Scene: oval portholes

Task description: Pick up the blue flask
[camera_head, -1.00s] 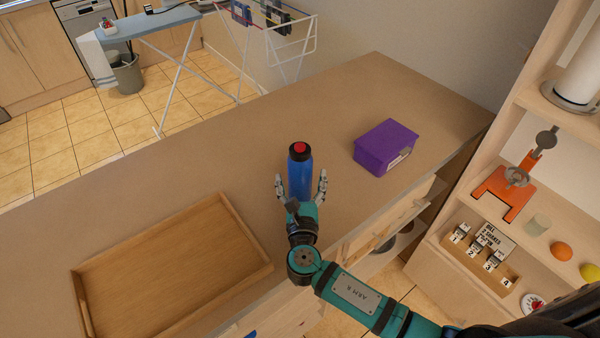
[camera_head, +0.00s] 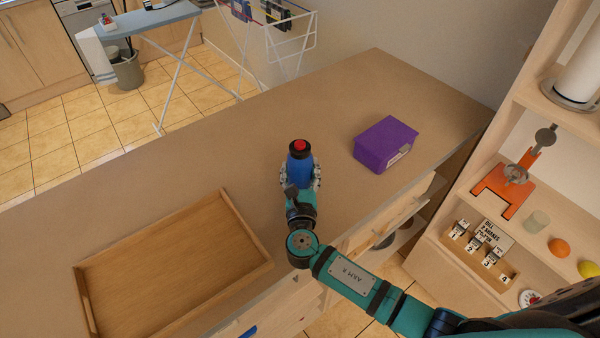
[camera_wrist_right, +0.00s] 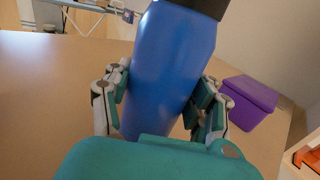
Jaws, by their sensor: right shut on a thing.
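The blue flask (camera_head: 299,168) stands upright on the counter, with a black collar and a red top. In the right wrist view the flask (camera_wrist_right: 168,70) fills the middle, with its top cut off by the frame edge. My right gripper (camera_head: 301,181) is shut on the flask, one finger pressed to each side of its body. The fingers also show in the right wrist view (camera_wrist_right: 160,103). The flask's base is hidden behind the gripper. My left gripper is not in view.
A wooden tray (camera_head: 262,268) lies on the counter at left. A purple box (camera_head: 384,145) sits to the right of the flask. A shelf unit (camera_head: 470,268) with several small items stands at the right. The counter behind the flask is clear.

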